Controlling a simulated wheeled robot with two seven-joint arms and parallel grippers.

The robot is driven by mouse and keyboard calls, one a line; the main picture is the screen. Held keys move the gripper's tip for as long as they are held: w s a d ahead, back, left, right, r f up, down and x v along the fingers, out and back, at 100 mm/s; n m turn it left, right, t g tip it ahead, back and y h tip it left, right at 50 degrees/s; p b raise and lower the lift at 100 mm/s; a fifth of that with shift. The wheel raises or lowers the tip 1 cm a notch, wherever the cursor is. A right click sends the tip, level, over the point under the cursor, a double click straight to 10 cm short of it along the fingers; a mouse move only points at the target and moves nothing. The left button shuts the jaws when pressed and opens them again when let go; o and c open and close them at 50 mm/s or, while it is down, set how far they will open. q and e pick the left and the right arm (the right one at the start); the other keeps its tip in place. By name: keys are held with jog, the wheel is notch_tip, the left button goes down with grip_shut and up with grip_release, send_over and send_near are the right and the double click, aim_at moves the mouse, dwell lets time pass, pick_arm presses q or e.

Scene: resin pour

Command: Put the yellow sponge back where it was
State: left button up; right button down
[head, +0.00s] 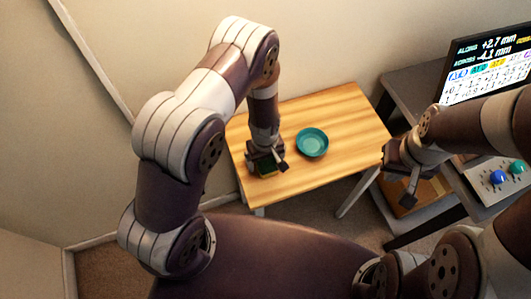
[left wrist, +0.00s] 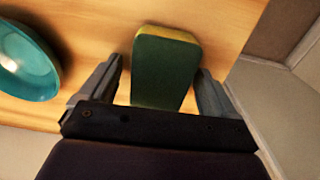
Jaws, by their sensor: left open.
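The sponge (left wrist: 163,70) lies between the two open fingers of my left gripper (left wrist: 155,88) in the left wrist view. Its upper face is dark green and a yellow edge shows on its far side. In the head view my left gripper (head: 267,168) is low over the near left part of the wooden table (head: 335,110), and only a little of the sponge shows under it. A gap shows between the sponge and the left finger; the right finger is close to it. My right gripper (head: 402,178) is at the table's right side, and its finger opening is unclear.
A teal bowl (head: 312,142) stands on the table, right of my left gripper in the head view. A dark desk at the right bears a screen (head: 490,65) and a panel with blue and green knobs (head: 498,177). The table's far part is clear.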

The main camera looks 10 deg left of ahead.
pick_arm(q)
notch_tip(320, 180, up, 11)
jog(key=s+a+r+m, duration=0.3)
jog(key=s+r, duration=0.1)
jog(key=r, duration=0.2)
jog(key=s+a+r+m+t, duration=0.1)
jog(key=s+a+r+m, duration=0.3)
jog(key=r, duration=0.2)
jog(key=shift+s+a+r+b, duration=0.2)
jog(key=shift+r+b, duration=0.1)
jog(key=shift+b, duration=0.15)
